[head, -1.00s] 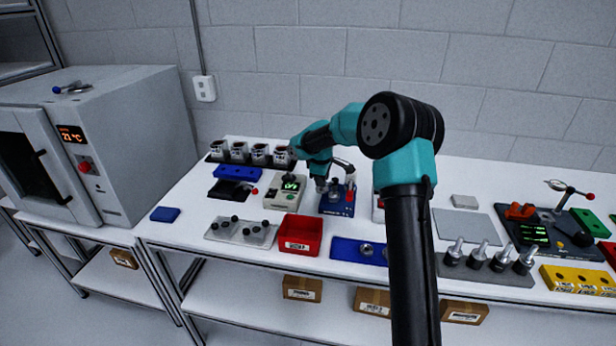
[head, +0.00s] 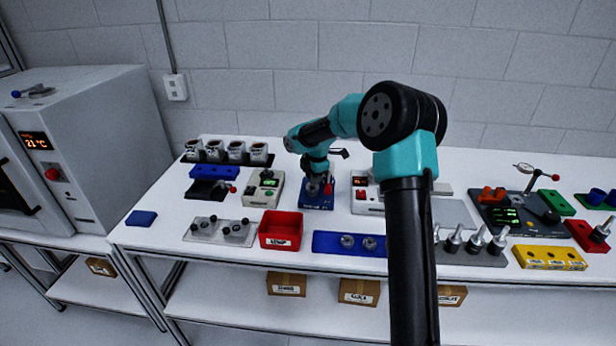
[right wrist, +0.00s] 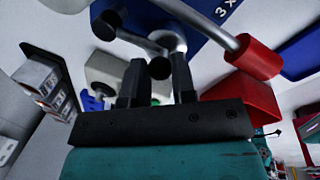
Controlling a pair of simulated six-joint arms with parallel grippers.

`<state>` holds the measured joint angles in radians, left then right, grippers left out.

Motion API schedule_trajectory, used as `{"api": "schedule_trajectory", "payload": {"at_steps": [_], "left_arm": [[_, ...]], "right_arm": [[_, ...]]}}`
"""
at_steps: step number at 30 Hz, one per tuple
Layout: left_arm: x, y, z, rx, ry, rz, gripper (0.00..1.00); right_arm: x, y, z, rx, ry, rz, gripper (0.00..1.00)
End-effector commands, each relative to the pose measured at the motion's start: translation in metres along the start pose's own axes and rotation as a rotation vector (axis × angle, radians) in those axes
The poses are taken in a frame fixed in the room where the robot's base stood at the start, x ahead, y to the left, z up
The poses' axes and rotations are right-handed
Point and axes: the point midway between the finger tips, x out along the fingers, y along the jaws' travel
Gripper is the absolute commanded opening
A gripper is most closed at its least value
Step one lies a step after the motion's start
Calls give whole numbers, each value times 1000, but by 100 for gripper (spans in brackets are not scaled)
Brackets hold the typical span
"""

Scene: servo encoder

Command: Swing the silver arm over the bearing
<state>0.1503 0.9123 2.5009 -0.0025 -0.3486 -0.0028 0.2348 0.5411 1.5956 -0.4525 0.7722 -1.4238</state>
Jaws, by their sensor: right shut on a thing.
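The blue fixture (head: 311,205) stands on the bench at centre, and it fills the top of the right wrist view (right wrist: 205,18). A silver arm (right wrist: 137,40) with black ball ends runs over it in the right wrist view. My right gripper (head: 318,173) is directly over the fixture, pointing down. Its fingers appear closed around a black knob (right wrist: 159,68) beside the silver post. A thicker silver lever with a red grip (right wrist: 255,57) lies to the right. I cannot make out the bearing for certain; the gripper covers part of the fixture. My left gripper is out of view.
A grey-white box with a display (head: 264,188) stands close left of the fixture, another (head: 366,198) close right. A red bin (head: 281,229) and a blue plate (head: 335,243) are in front. Several cups (head: 235,151) stand behind left.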

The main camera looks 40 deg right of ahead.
Motion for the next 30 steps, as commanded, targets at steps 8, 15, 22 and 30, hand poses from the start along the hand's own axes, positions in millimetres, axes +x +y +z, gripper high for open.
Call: {"api": "schedule_trajectory", "payload": {"at_steps": [8,15,22,30], "left_arm": [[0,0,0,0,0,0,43],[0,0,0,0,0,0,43],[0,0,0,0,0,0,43],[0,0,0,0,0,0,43]], "right_arm": [[0,-2,3,-15,3,0,0],[0,-2,3,-13,3,0,29],[0,-2,3,-13,2,0,50],[-1,-2,3,-12,2,1,50]]}}
